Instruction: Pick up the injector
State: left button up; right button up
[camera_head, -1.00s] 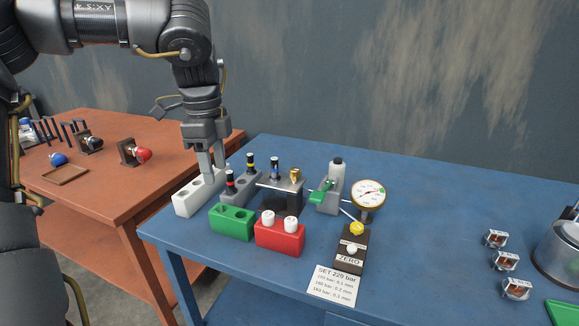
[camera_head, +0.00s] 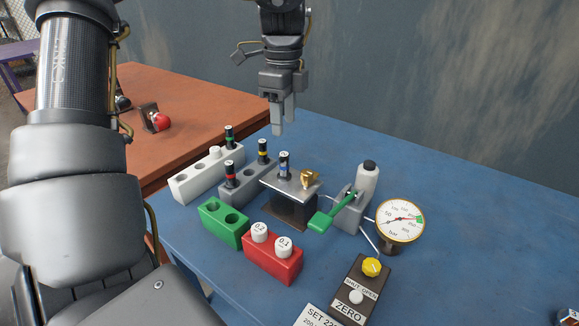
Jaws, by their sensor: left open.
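My left gripper (camera_head: 281,130) is open and empty, pointing down above the far part of the blue table. Several dark injectors with coloured bands stand upright. A green-banded injector (camera_head: 230,136) is in the far end of the white rack (camera_head: 192,184). A red-banded one (camera_head: 230,173) and a yellow-banded one (camera_head: 263,151) are in the grey rack (camera_head: 251,186). A blue-banded one (camera_head: 284,165) stands on the metal-topped stand (camera_head: 291,190), beside a brass fitting (camera_head: 310,179). The gripper is behind these, touching none. My right gripper is not in view.
A green block (camera_head: 222,224) and a red block (camera_head: 272,259) with white caps stand in front. At right are a green-handled pump (camera_head: 353,206), a dial gauge (camera_head: 400,220) and a black control box (camera_head: 358,292). The far right of the blue table is largely clear.

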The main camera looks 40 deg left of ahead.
aim_at(284, 154)
pick_arm(q)
notch_tip(284, 154, down, 5)
jog(key=shift+w+d+f, duration=0.1)
jog(key=shift+w+f, duration=0.05)
jog(key=shift+f, duration=0.2)
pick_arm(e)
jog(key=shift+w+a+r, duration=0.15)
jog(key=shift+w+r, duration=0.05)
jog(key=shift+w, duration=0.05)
pick_arm(q)
jog(key=f, duration=0.5)
jog(key=shift+s, duration=0.25)
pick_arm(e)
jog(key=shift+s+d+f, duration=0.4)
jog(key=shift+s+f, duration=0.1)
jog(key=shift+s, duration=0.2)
pick_arm(q)
jog(key=shift+c, duration=0.3)
grip_shut()
